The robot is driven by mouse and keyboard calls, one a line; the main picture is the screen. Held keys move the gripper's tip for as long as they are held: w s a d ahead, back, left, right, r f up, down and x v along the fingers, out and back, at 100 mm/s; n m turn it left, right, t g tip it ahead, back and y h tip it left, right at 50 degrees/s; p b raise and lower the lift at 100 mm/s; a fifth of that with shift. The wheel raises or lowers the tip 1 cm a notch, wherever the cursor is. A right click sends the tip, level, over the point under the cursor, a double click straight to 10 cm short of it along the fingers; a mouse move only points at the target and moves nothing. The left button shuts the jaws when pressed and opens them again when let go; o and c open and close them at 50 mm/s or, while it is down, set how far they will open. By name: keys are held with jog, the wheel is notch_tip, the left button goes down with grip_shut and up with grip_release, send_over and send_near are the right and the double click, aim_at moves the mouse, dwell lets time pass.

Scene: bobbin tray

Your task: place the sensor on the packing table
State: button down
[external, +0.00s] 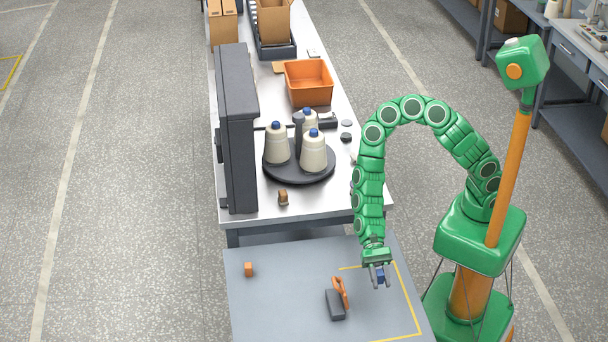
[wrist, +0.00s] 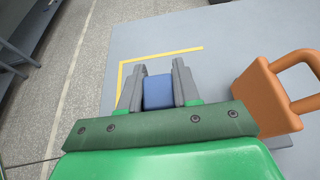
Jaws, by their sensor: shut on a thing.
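My gripper (external: 379,275) is shut on a small blue block, which I take to be the sensor (external: 380,277). In the wrist view the sensor (wrist: 158,92) sits between the two grey fingers of my gripper (wrist: 158,90). The gripper is over the grey-topped table (external: 270,310) in the foreground, inside the yellow corner line (external: 402,290). Whether the sensor touches the tabletop I cannot tell. Its underside is hidden.
A dark block with an orange handle (external: 341,292) stands left of my gripper; the orange handle (wrist: 262,92) is close at right in the wrist view. A small orange block (external: 249,269) lies at the table's far left. A bench (external: 240,212) with bobbins (external: 313,152) stands behind.

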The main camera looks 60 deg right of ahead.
jog(key=w+r+m+t+y, duration=0.2)
jog(key=w+r+m+t, duration=0.1)
jog(key=w, duration=1.1)
jog(key=w+r+m+t+y, duration=0.1)
jog(key=w+r+m+t, duration=0.2)
jog(key=w, duration=1.1)
jog(key=w+d+r+m+t+y, duration=0.1)
jog(key=w+d+r+m+t, duration=0.3)
jog(key=w, duration=0.7)
jog(key=w+d+r+m+t, duration=0.1)
jog(key=w+d+r+t, duration=0.1)
jog(key=w+d+r, duration=0.65)
jog(key=w+d+r+m+t+h, duration=0.2)
jog(key=w+d+r+m+t, duration=0.3)
jog(key=w+d, duration=0.6)
jog(key=w+d+r+m+t+h, duration=0.2)
jog(key=w+d+r+m+t, duration=0.1)
jog(key=w+d+r, duration=0.65)
jog(key=m+t+h, duration=0.3)
jog(key=m+h, duration=0.5)
jog(key=h, duration=0.1)
send_over(292, 127)
jog(key=shift+f, duration=11.95)
jog(key=shift+s+a+f, duration=0.1)
jog(key=shift+f, duration=3.85)
